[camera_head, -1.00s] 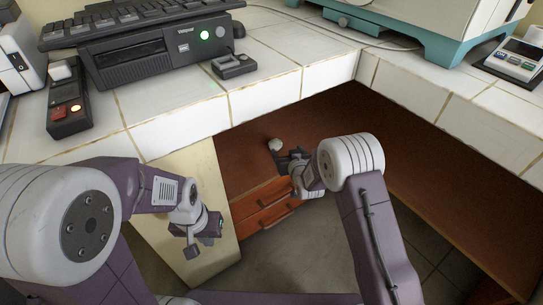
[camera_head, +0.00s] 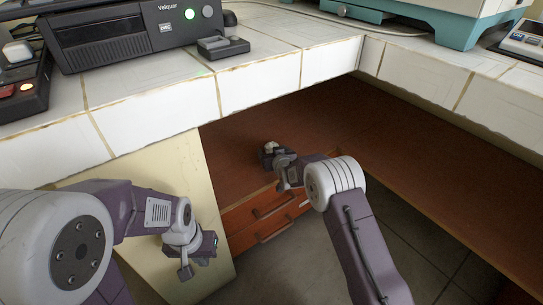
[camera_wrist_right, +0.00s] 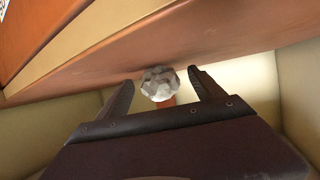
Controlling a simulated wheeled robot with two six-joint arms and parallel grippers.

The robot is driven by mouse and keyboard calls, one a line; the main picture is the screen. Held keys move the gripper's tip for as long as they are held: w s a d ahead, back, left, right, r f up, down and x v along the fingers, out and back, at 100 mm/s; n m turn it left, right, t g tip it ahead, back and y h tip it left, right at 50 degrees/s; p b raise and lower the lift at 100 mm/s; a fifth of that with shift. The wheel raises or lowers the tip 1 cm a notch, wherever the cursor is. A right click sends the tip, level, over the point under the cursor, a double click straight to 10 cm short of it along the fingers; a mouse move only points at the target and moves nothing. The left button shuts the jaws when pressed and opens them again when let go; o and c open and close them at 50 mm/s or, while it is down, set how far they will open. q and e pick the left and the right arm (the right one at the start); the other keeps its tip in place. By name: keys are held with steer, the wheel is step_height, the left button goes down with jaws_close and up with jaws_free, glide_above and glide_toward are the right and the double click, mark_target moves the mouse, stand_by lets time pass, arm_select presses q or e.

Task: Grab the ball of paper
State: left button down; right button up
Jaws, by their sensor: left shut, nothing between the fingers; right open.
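The ball of paper (camera_head: 270,146) is small, pale and crumpled, and sits on the brown wooden surface under the tiled bench. In the head view my right gripper (camera_head: 268,156) partly hides it. In the right wrist view the ball (camera_wrist_right: 159,83) lies between the open fingertips of my right gripper (camera_wrist_right: 161,80), with a gap on each side, wider on the right. My left gripper (camera_head: 196,261) is shut and empty, hanging low in front of the cream panel, away from the ball.
The white-tiled bench (camera_head: 255,85) overhangs the wooden surface (camera_head: 330,125) and carries a black Velquar device (camera_head: 125,30). Orange drawers (camera_head: 262,208) are below the surface's front edge. The cream panel (camera_head: 185,165) stands at left. The wooden surface is clear right of my right arm.

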mark_target(273, 145)
steer(key=shift+w+f, duration=0.1)
steer(key=shift+w, duration=0.2)
steer(key=c, duration=1.4)
step_height(273, 145, up, 5)
steer(key=p, duration=0.4)
steer(key=shift+r, duration=0.2)
steer(key=shift+s+d+r+p, duration=0.95)
steer(key=shift+s+d+p, duration=0.1)
steer(key=shift+d, duration=0.6)
steer(key=shift+s+d+r+p, duration=1)
steer(key=shift+d, duration=0.6)
steer(key=shift+s+d+r+p, duration=0.95)
steer(key=shift+s+d+p, duration=0.1)
steer(key=shift+d, duration=0.6)
